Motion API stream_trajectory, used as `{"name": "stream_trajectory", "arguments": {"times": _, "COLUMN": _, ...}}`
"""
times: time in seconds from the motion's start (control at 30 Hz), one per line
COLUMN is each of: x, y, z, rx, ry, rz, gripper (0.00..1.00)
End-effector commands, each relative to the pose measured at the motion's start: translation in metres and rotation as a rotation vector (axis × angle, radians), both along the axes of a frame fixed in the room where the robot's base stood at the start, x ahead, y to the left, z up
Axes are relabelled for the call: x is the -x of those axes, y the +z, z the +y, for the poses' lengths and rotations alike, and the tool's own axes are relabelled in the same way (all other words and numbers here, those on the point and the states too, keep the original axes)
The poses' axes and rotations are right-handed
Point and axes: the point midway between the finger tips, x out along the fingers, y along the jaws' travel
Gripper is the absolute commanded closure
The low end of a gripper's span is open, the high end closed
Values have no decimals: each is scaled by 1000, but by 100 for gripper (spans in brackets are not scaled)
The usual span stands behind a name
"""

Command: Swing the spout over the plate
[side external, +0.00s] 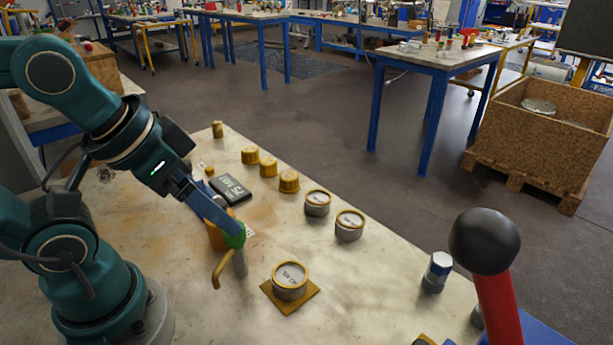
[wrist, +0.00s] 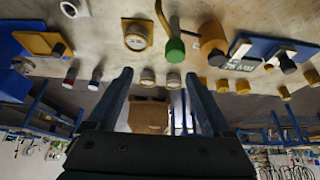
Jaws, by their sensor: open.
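A curved brass spout (side external: 217,273) points toward the front, beside a grey post topped by a green knob (side external: 238,238). The square brass plate (side external: 305,303) lies to the right of it, carrying a round dial-topped vessel (side external: 290,278). The spout's end is left of the plate, not over it. My gripper (side external: 236,229) overlaps the knob in the side view; contact is unclear. In the wrist view its blue fingers (wrist: 160,75) are apart, with nothing held.
A brass vessel (side external: 214,238) stands close behind the post. A dark display box (side external: 230,189), brass caps (side external: 268,167) and two dial vessels (side external: 349,226) stand farther back.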

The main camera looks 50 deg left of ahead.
Motion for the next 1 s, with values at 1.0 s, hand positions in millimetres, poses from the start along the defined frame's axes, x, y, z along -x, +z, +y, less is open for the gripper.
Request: {"name": "stream_trajectory", "arguments": {"times": 1.0, "x": -37, "y": -38, "z": 26, "rx": 191, "ry": 771, "rz": 473, "gripper": 26}}
